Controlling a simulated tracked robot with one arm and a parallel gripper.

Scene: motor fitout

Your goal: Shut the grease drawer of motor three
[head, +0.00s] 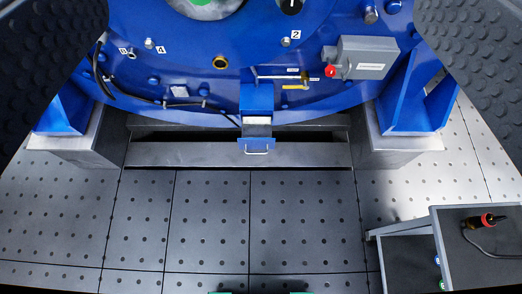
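The blue motor (190,80) fills the upper half of the head view. At its lower middle a blue housing (256,97) holds the small grease drawer (242,145). The drawer stands out toward me, with a pale inside showing between housing and drawer front, and a silver bar handle on its front. Which motor number this is cannot be read. My gripper (261,40) shows as two dark, bumpy pads at the upper left and upper right, wide apart, with nothing between them. Its distance from the drawer is unclear.
A grey box with a red knob (331,71) and a yellow-handled valve (294,87) sit right of the housing. Grey plinths (80,150) flank a dark slot below the motor. A grey cart (440,212) with a red-and-black tool (487,220) stands lower right. The perforated floor between is clear.

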